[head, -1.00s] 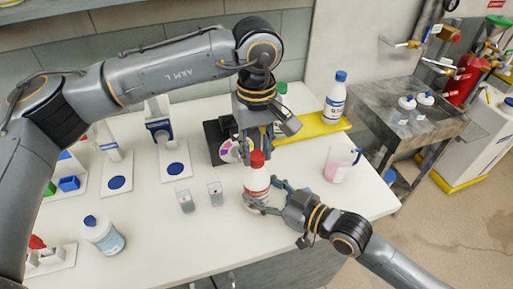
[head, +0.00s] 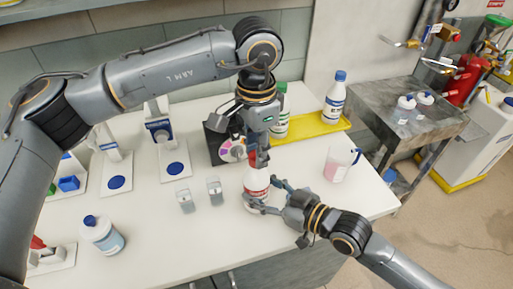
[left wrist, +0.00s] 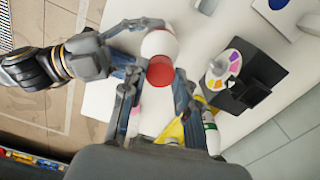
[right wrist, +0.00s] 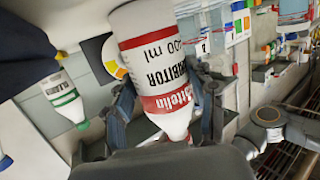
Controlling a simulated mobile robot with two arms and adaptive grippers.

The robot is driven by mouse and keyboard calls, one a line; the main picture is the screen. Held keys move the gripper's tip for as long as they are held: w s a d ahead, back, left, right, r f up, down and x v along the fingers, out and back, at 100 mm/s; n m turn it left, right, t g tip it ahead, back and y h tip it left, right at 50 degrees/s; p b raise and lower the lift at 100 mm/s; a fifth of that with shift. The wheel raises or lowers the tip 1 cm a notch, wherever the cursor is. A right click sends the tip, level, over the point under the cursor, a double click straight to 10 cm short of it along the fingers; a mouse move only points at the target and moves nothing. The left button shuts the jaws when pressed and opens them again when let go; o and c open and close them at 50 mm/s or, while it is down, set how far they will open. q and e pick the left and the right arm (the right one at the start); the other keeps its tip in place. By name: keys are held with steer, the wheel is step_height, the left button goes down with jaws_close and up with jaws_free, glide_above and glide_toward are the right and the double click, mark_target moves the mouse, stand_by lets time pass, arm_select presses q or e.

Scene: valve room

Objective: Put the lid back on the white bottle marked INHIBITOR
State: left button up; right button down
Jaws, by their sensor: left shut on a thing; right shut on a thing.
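The white bottle marked INHIBITOR (head: 257,181) stands upright near the table's front edge. Its red-banded label shows in the right wrist view (right wrist: 160,60). My right gripper (head: 266,198) is shut around its body from the right. The red lid (left wrist: 159,72) is between the fingers of my left gripper (left wrist: 156,84), in line with the white bottle behind it.
Two small grey containers (head: 200,194) stand left of the bottle. A colour-wheel device (head: 218,142) is behind it. A pink-filled beaker (head: 341,164) is to the right. A yellow tray (head: 310,128) holds a blue-capped bottle (head: 335,98) and a green-capped one (head: 280,122).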

steer(key=shift+f, duration=0.1)
arm_select(q)
steer(key=o, duration=0.7)
steer(key=shift+r, duration=2.3)
steer(key=shift+c, duration=0.5)
